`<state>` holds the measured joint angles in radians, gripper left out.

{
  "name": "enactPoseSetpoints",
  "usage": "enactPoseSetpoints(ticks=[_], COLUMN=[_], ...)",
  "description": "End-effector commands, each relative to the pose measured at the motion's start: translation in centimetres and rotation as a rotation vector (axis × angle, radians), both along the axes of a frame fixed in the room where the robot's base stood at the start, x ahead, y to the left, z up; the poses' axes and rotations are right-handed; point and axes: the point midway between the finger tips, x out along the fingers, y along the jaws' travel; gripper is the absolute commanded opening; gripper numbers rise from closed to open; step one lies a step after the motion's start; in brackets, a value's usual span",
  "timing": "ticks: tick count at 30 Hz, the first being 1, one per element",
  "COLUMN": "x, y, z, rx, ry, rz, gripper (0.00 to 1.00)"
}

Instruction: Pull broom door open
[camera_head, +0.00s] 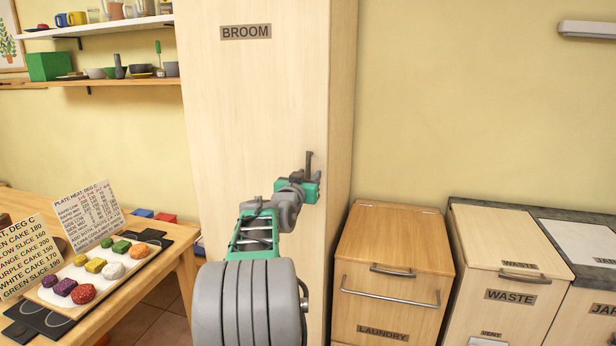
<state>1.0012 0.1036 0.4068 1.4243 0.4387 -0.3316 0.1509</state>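The broom door (240,110) is a tall pale wood panel with a "BROOM" label near its top. It looks flush with its cabinet. A short dark upright handle (309,158) is near the door's right edge. My gripper (311,178), with green parts, is at the handle, and the handle's top shows above it. The fingers and the lower handle are mostly hidden by my gripper and arm, so I cannot tell whether the fingers close on it.
A laundry bin (383,240) and a waste bin (500,270) stand right of the cabinet. A wooden table (160,270) with a tray of colored pieces (100,268) is at the left. Shelves (110,82) hold dishes above it.

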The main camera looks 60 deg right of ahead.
Motion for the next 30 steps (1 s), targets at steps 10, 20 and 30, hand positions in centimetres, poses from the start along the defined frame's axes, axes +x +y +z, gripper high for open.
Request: enactPoseSetpoints(ticks=[10,20,30], x=[0.03,0.03,0.03], y=[-0.01,0.01,0.01], z=[0.05,0.04,0.04], rx=[-0.001,0.0,0.0], ry=[-0.001,-0.001,0.0], rz=[0.001,0.001,0.001], gripper=[0.24,0.0,0.0])
